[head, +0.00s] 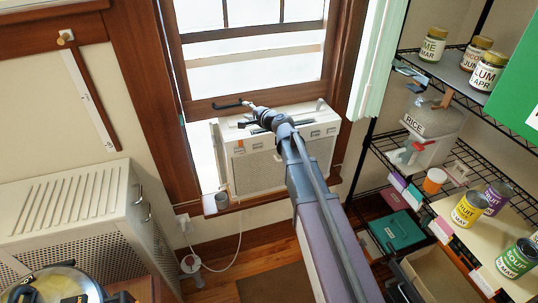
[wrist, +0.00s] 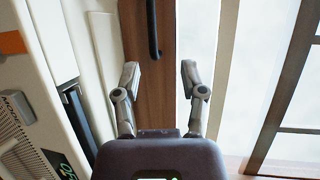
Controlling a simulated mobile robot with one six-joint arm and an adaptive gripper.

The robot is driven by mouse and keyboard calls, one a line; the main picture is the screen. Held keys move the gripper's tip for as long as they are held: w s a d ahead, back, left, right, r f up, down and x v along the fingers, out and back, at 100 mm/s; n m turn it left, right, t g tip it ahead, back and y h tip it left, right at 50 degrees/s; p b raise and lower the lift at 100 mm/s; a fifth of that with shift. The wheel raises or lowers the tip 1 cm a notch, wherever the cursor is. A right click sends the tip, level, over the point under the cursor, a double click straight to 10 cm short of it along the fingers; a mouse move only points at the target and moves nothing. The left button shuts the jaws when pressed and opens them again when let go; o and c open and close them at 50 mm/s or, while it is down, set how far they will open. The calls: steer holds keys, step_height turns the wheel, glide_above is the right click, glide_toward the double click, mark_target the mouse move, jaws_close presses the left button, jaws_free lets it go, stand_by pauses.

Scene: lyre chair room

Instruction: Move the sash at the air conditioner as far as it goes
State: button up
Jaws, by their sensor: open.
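The window sash (head: 290,93) has a brown wooden bottom rail and pale panes. Its rail runs just behind and above the white air conditioner (head: 258,168) in the head view; whether they touch, I cannot tell. A black bar handle (head: 229,104) sits on the rail. In the wrist view the rail (wrist: 178,100) runs upright through the middle, with the handle (wrist: 153,28) at the top. My gripper (wrist: 160,70) is open and empty, its fingers on either side of the rail in that view, short of the handle. The head view shows my gripper (head: 250,109) just right of the handle.
A small grey cup (head: 221,201) stands on the sill left of the air conditioner. A wire shelf (head: 380,150) with jars, cans and a rice container stands at the right. A beige perforated cabinet (head: 70,215) stands at the left. A bright gap shows left of the air conditioner.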

steer(key=s+d+f+n+g+h+p, duration=0.1)
steer(key=s+d+f+n+g+p, duration=0.1)
steer(key=s, duration=0.7)
steer(key=s+d+f+n+g+h+p, duration=0.2)
steer(key=s+n+g, duration=0.4)
steer(key=s, duration=0.3)
steer(key=shift+d+f+n+h+p, duration=0.3)
steer(key=shift+d+f+n+p, duration=0.2)
steer(key=shift+d+f, duration=0.65)
steer(key=s+d+f+n+g+h, duration=0.2)
steer(key=s+d+g+h, duration=0.3)
steer(key=s+d, duration=0.5)
steer(key=s+f, duration=0.1)
steer(key=s, duration=0.3)
steer(key=shift+d+f+n+h, duration=0.25)
steer(key=shift+f+n+h, duration=0.05)
steer(key=shift+f+h, duration=0.1)
